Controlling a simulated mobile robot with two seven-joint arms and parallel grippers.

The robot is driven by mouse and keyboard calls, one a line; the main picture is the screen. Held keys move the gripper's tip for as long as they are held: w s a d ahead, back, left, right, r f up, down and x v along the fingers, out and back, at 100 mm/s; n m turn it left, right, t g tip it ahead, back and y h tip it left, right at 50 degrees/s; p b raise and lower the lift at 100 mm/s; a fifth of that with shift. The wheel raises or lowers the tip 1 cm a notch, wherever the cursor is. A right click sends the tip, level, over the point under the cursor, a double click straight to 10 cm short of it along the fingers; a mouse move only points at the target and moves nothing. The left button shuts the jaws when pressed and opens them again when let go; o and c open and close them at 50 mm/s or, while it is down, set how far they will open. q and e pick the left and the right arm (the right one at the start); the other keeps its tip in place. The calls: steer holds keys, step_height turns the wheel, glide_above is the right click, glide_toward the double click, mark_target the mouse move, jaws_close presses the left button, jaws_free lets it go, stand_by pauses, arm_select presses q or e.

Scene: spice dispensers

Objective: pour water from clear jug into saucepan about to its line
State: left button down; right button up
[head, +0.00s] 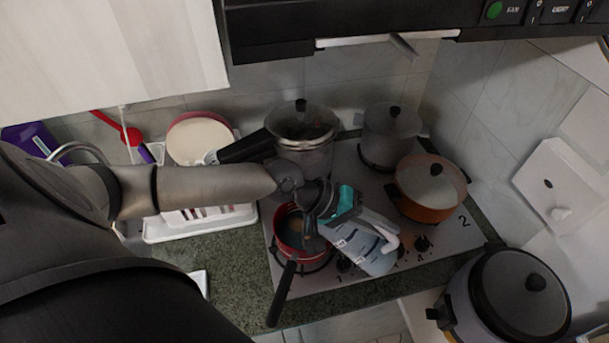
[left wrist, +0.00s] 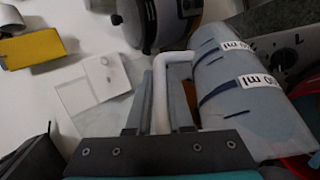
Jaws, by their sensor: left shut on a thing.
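The clear jug (head: 358,249), with dark marking lines and a white handle, is tilted over the front left of the hob. My left gripper (head: 376,222) is shut on its handle; in the left wrist view the handle (left wrist: 161,95) lies between the fingers and the jug body (left wrist: 240,85) is beside them. The red saucepan (head: 287,236) with a black handle stands on the front left burner, left of the jug and partly hidden by my left wrist. Its line and the water level cannot be made out. My right gripper is not in view.
A lidded glass pot (head: 303,143) and a lidded grey pot (head: 390,135) stand at the back of the hob. A lidded orange pot (head: 429,190) is right of the jug. A large cooker (head: 515,295) stands front right. The hood (head: 340,28) hangs above.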

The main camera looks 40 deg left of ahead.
arm_select(q)
steer(key=shift+a+r+h, duration=0.15)
steer(key=shift+h, duration=0.15)
steer(key=shift+r, duration=0.1)
stand_by(0.4)
steer(key=shift+a, duration=0.1)
steer(key=shift+r, duration=0.15)
steer(key=shift+a, duration=0.1)
stand_by(0.3)
stand_by(0.5)
steer(key=shift+r, duration=0.1)
